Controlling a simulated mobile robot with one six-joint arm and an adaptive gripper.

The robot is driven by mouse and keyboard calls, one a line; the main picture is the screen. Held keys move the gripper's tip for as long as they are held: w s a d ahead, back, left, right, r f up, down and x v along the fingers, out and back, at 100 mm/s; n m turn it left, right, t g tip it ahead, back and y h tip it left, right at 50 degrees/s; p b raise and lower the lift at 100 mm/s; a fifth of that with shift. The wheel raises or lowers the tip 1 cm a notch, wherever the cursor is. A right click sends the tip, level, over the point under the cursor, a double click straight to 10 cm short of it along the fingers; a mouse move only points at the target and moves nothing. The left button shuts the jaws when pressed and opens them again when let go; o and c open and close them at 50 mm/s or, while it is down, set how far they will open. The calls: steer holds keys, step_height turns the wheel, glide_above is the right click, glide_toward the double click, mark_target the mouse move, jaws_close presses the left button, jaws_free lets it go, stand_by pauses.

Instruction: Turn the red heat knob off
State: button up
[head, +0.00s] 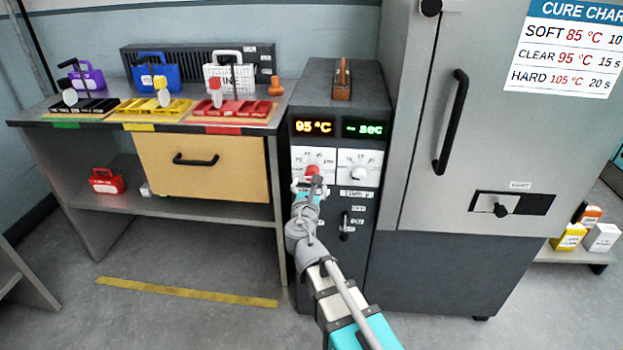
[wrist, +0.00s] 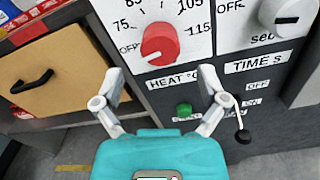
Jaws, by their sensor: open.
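The red heat knob (wrist: 160,43) is on the white dial plate of the dark control cabinet, above the HEAT label. Its pointer mark is toward the lower left, near OFF on the dial, though the exact setting is hard to read. It also shows in the head view (head: 312,171), just beyond my gripper. The heat display (head: 313,127) reads 95 °C. My gripper (wrist: 160,82) is open and empty in front of the panel. Its fingers are spread on either side, below the knob in the wrist view, and I cannot see any contact.
A white time knob (wrist: 282,14) sits right of the heat knob, with a lever (wrist: 241,132) and a green button (wrist: 184,109) below. A wooden drawer (head: 200,165) is left of the cabinet. A large grey oven door (head: 480,120) stands right. Floor in front is clear.

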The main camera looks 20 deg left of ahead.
steer(key=v, duration=0.6)
steer(key=shift+s, duration=0.4)
steer(key=w+d+f+m+g+h, duration=0.25)
steer(key=d+m, duration=0.35)
steer(key=d, duration=0.3)
steer(key=w+d+f+m+g+h, duration=0.15)
steer(key=d+f+m+h, duration=0.25)
steer(key=d+m, duration=0.4)
steer(key=w+d+f+m+g+h, duration=0.25)
steer(key=d+f+m, duration=0.2)
steer(key=d, duration=0.55)
steer(key=s+d+f+m+g+y, duration=0.2)
steer(key=s+d+f+m+g, duration=0.25)
steer(key=s+d+m, duration=0.35)
steer(key=s+d+f+m+g+y, duration=0.3)
steer(key=d+m+g, duration=0.3)
steer(key=m, duration=0.3)
step_height(320, 180, up, 30)
steer(key=p, duration=3)
steer(key=shift+s, duration=0.1)
